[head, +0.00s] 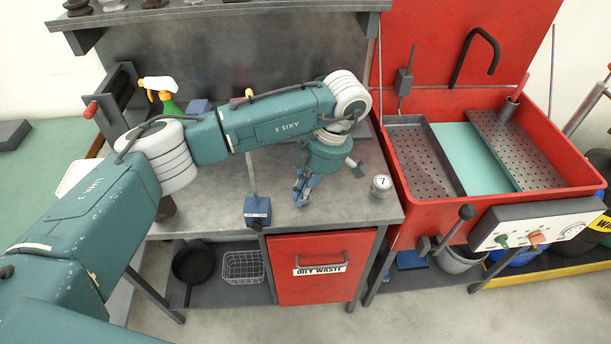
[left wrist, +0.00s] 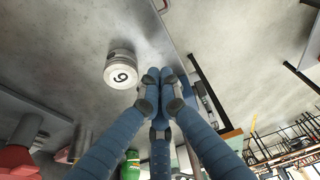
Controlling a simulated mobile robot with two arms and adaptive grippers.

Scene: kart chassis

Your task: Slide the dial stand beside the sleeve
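The dial stand appears to be the blue block base (head: 257,211) with a thin upright post, near the bench's front edge in the head view. My left gripper (head: 302,196) is to its right, pointing down over the bench, apart from it. In the left wrist view, its blue fingers (left wrist: 160,78) are drawn together at the tips, with nothing visible between them. A small pale numbered cylinder (head: 381,186) stands to the gripper's right; a numbered cylinder also shows in the wrist view (left wrist: 121,70). I cannot tell which object is the sleeve. My right gripper is not seen.
A brown cylinder (head: 166,208) stands at the bench's left, partly hidden by my arm. A green spray bottle (head: 168,103) is at the back. The red parts washer (head: 530,205) borders the bench on the right. Bare bench top (head: 335,207) lies between the gripper and the numbered cylinder.

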